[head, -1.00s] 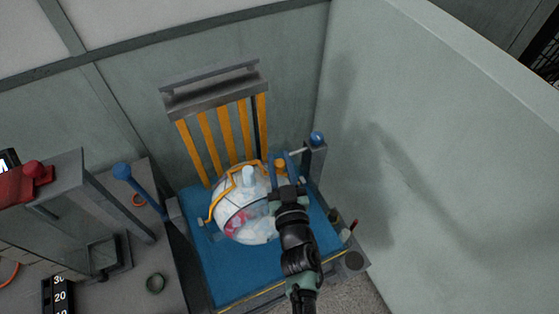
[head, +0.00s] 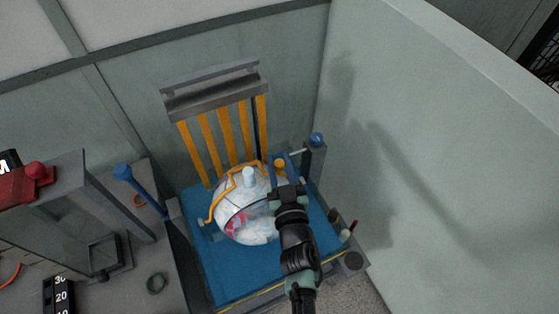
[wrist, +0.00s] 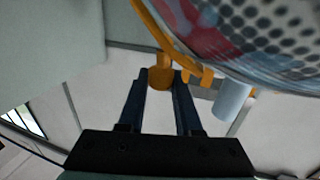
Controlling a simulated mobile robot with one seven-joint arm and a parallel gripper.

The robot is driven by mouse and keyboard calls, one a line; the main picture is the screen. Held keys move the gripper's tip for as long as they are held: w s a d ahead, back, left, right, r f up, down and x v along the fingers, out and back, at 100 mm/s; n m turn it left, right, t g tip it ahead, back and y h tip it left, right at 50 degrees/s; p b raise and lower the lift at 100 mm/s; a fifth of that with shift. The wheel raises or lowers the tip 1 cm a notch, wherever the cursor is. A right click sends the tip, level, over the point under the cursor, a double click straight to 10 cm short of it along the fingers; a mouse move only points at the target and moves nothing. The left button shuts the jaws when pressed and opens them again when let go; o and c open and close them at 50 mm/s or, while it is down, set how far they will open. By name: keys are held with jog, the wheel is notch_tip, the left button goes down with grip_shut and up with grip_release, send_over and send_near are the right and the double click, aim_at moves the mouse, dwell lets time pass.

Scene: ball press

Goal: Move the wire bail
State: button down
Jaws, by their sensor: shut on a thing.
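The wire bail (head: 211,208) is an orange wire that arcs over the white, partly see-through ball (head: 248,222) in the blue-floored press. Its orange knob (head: 280,163) is at the upper right of the ball. My gripper (head: 281,174) comes from the lower right with its two dark blue fingers at the knob. In the wrist view, my gripper (wrist: 166,85) has the orange knob of the bail (wrist: 161,77) between its fingertips. The ball, with red and dotted patches (wrist: 260,35), fills the upper right there. My arm hides part of the ball's right side.
A blue-knobbed lever (head: 124,173) is at the left and a blue-knobbed post (head: 317,140) at the right. A pale wall (head: 430,150) closes off the right side.

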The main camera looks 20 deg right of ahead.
jog(key=w+p, duration=0.1)
jog(key=p, duration=0.1)
jog(key=shift+r+g+p, duration=0.3)
jog(key=shift+r+p, duration=0.05)
jog(key=shift+r, duration=0.05)
jog(key=w, duration=0.1)
jog(key=w+p, duration=0.1)
jog(key=w+g+p, duration=0.1)
jog(key=shift+w+a+f+n, duration=0.1)
jog(key=shift+w+f+n, duration=0.05)
jog(key=shift+f+n, duration=0.15)
jog(key=shift+w+f+g+y+p, duration=0.3)
jog(key=shift+w+f+g+p, duration=0.25)
jog(key=shift+p, duration=0.35)
jog(key=shift+s, duration=0.1)
jog(key=c, duration=0.6)
grip_release()
jog(key=shift+s, duration=0.1)
jog(key=p+v, duration=0.4)
jog(key=v, duration=0.8)
jog(key=shift+s+a+r, duration=0.1)
jog(key=shift+s+a, duration=0.05)
jog(key=shift+s, duration=0.2)
